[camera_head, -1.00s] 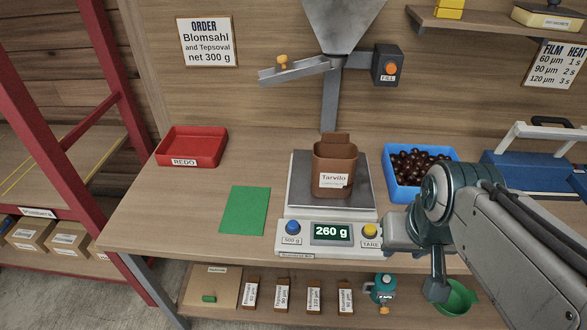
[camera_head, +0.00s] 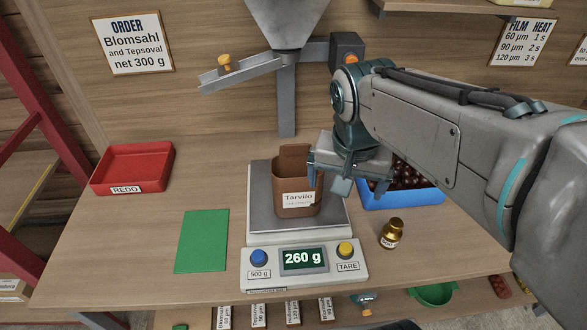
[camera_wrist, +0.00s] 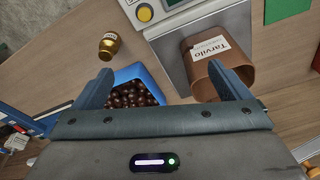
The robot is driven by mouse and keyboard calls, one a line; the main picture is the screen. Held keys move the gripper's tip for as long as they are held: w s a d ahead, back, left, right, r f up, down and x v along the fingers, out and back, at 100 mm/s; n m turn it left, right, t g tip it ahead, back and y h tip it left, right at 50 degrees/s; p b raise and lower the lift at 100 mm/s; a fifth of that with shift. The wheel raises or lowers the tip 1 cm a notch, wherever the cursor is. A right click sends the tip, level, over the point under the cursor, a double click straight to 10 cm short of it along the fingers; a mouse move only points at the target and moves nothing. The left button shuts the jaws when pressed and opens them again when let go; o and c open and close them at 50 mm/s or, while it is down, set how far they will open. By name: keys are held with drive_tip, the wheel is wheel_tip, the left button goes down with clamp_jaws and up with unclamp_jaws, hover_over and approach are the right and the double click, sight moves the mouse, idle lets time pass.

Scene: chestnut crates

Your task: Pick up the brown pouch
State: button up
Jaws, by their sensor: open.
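The brown pouch (camera_head: 297,190), labelled "Tarvilo", stands upright with its top open on the scale's plate (camera_head: 338,211). The scale display (camera_head: 303,259) reads 260 g. My gripper (camera_head: 343,182) is beside the pouch's right side in the head view, close to its rim. In the wrist view the pouch (camera_wrist: 206,70) is at the right, near the right finger, and the fingers (camera_wrist: 165,88) are spread with nothing held between them. Whether a finger touches the pouch cannot be told.
A blue crate (camera_head: 405,200) of chestnuts stands right of the scale, partly hidden by my arm. A small gold bottle (camera_head: 391,234) stands in front of it. A red REDO tray (camera_head: 133,168) and a green mat (camera_head: 202,241) lie left. A metal funnel (camera_head: 287,20) and chute hang above.

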drive_tip(key=w+a+r+m+g+h+b, duration=0.2)
drive_tip(key=w+a+m+h+b, duration=0.15)
drive_tip(key=w+a+m, duration=1)
drive_tip(key=p, duration=0.1)
approach(297, 169)
drive_tip(key=s, duration=0.2)
drive_tip(key=s+f, duration=0.1)
drive_tip(key=shift+s+d+m+h, duration=0.25)
drive_tip(key=shift+s+d, duration=0.05)
drive_tip(key=shift+s, duration=0.05)
drive_tip(key=p+x, duration=0.1)
drive_tip(key=x, duration=0.4)
drive_tip(key=shift+w+d+f, duration=0.15)
drive_tip(key=shift+d+f, duration=0.1)
drive_tip(key=shift+d, duration=0.05)
drive_tip(key=c, duration=1.7)
